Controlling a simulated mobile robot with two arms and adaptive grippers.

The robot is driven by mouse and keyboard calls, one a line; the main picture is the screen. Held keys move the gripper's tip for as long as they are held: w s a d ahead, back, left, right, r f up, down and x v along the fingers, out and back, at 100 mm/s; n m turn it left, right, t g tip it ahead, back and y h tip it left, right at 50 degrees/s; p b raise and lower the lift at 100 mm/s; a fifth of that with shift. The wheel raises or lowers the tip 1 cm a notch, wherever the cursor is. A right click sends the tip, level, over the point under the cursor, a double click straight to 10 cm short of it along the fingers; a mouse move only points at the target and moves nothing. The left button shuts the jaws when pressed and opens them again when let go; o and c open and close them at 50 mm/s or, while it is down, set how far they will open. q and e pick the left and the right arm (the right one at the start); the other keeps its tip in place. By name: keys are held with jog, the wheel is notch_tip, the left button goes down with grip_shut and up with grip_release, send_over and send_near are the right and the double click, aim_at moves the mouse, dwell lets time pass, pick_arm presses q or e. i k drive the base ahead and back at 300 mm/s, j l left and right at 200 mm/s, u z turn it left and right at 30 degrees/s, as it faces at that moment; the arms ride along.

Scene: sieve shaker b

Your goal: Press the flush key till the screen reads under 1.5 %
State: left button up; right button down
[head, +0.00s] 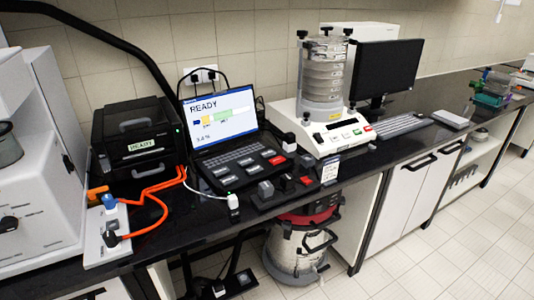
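The screen (220,119) stands on the black bench left of centre. It shows READY, a small coloured bar graphic, and a percent figure at lower left that looks like 7.4 %, though it is too small to be sure. In front of it is a dark key panel (236,167) with several grey keys and a red key (277,160) at its right. The key labels are too small to read, so I cannot tell which is the flush key. Neither of my grippers is in view.
A sieve shaker (323,80) with a control base stands right of the screen, then a monitor (384,70) and keyboard (402,125). A black printer-like box (135,140) and orange tubes (153,193) are at left. Small blocks (287,187) stand near the front edge.

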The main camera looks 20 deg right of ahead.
aim_at(267, 154)
jog(key=i+l, duration=0.7)
jog(key=l, duration=0.2)
jog(key=i+l+u, duration=0.1)
jog(key=i+l, duration=0.3)
